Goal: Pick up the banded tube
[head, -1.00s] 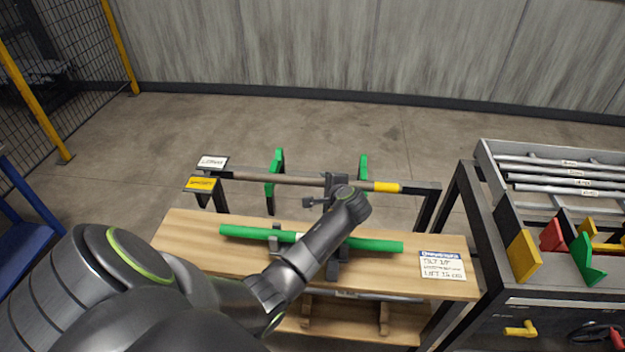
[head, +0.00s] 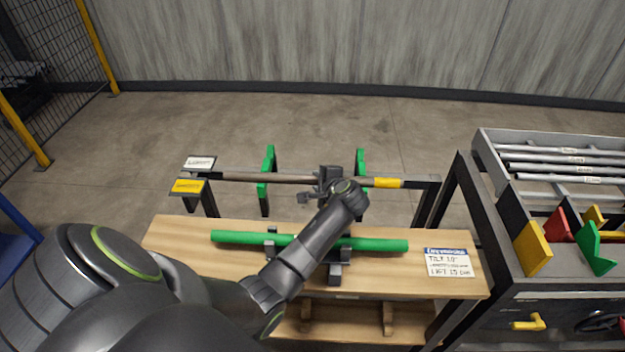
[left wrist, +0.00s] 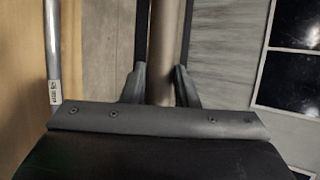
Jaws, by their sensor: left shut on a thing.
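The banded tube (head: 286,179) is long and grey-brown with a yellow band (head: 388,183) towards its right end. It lies roughly level across the two green brackets (head: 267,180) behind the wooden bench; I cannot tell whether it touches them. My left gripper (head: 325,182) is shut around the tube near its middle, left of the yellow band. In the left wrist view the tube (left wrist: 164,50) runs between the two dark fingers (left wrist: 160,88). My forearm and wrist hide part of the bench. My right gripper is not in view.
A green tube (head: 380,244) lies on dark rests on the wooden bench (head: 190,240). A white sign (head: 449,263) sits at its right. White (head: 200,162) and yellow (head: 187,186) labels are at the rack's left. A cart (head: 500,250) with grey tubes stands right. Floor behind is clear.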

